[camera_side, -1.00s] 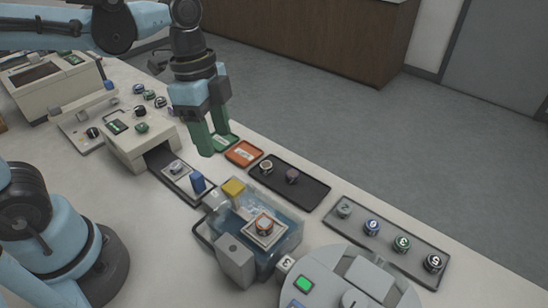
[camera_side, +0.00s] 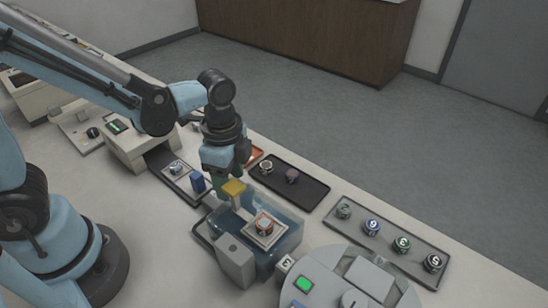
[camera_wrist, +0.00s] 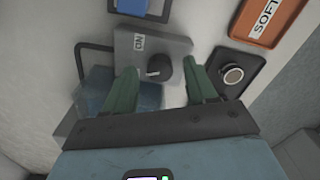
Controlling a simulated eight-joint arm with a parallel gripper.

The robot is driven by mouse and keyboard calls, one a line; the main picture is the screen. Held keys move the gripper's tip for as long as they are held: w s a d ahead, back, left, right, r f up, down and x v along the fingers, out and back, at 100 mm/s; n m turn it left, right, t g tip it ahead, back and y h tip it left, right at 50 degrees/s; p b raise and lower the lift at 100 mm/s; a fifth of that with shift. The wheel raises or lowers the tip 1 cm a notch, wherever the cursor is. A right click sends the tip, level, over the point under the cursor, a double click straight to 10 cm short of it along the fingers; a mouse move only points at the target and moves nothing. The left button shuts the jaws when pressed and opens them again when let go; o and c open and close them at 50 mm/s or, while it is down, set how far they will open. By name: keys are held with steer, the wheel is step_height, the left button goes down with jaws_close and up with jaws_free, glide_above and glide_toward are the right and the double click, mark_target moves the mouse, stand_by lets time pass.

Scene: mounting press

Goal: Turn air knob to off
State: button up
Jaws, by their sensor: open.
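In the wrist view a black round knob (camera_wrist: 159,68) with a pale pointer mark sits on a grey plate (camera_wrist: 180,45) that carries an ON label (camera_wrist: 139,43). My gripper (camera_wrist: 164,73) is open, its two green fingers on either side of the knob, with a visible gap on each side. Whether the fingers reach down to the knob's height I cannot tell.
A clear bluish tank (camera_side: 285,240) with a sample on a platform stands in front of my gripper.

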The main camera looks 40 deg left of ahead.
steer(key=shift+f, duration=0.4)
steer(key=shift+m, duration=0.7)
steer(key=s+a+r+n+t+h, duration=0.1)
steer(key=r+n, duration=0.4)
steer(key=r, duration=0.7)
steer(key=shift+s+a+r+n+t, duration=0.25)
steer(key=shift+s+t, duration=0.45)
steer(key=shift+s, duration=0.4)
steer(key=shift+d, duration=0.1)
